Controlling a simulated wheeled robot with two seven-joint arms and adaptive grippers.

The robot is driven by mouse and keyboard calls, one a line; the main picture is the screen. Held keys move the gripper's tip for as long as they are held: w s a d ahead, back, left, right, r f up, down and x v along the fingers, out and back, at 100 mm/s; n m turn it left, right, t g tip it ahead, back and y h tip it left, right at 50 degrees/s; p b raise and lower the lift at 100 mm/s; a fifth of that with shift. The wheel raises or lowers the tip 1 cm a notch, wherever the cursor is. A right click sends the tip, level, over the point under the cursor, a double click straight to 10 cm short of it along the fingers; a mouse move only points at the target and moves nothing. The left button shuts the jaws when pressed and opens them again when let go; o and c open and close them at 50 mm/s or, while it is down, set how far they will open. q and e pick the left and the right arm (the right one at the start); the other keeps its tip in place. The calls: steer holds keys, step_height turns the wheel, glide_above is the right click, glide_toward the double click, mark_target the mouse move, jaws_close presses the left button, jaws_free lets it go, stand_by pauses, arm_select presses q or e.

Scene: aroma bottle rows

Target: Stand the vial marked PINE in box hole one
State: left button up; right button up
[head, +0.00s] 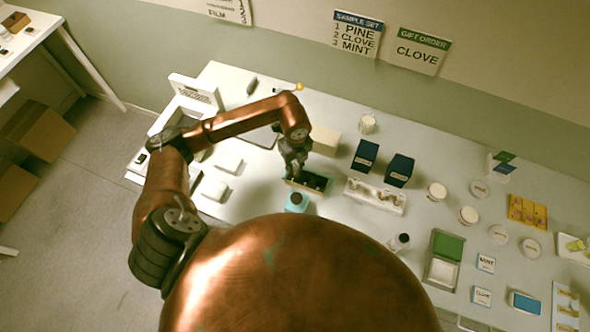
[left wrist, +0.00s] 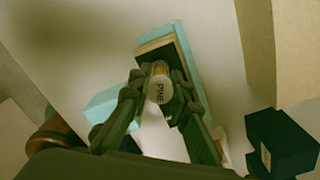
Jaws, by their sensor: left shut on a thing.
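My left gripper (head: 297,170) points down at a small open box (head: 318,183) with a dark inside and a pale rim. In the left wrist view my left gripper (left wrist: 158,100) is shut on the PINE vial (left wrist: 158,88), whose pale round cap faces the camera. The box, with a teal side (left wrist: 189,62), lies directly beyond the vial. I cannot tell whether the vial's lower end is above the box or inside a hole. The holes are mostly hidden by the fingers and vial. My right gripper is not in view.
A teal block (head: 296,202) stands close in front of the box. A white tray (head: 376,196) and two navy boxes (head: 365,155) (head: 399,170) stand to the right. A cream block (head: 325,140) is behind. A wall sign (head: 357,34) lists 1 PINE, 2 CLOVE, 3 MINT.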

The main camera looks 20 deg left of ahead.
mark_target(295, 171)
arm_select(q)
step_height(295, 171, down, 2)
steer(key=shift+f+p, duration=0.25)
steer(key=shift+p, duration=0.15)
steer(key=shift+f, duration=0.3)
steer(key=shift+f, duration=0.1)
steer(key=shift+f, duration=0.1)
steer(key=o, duration=0.9)
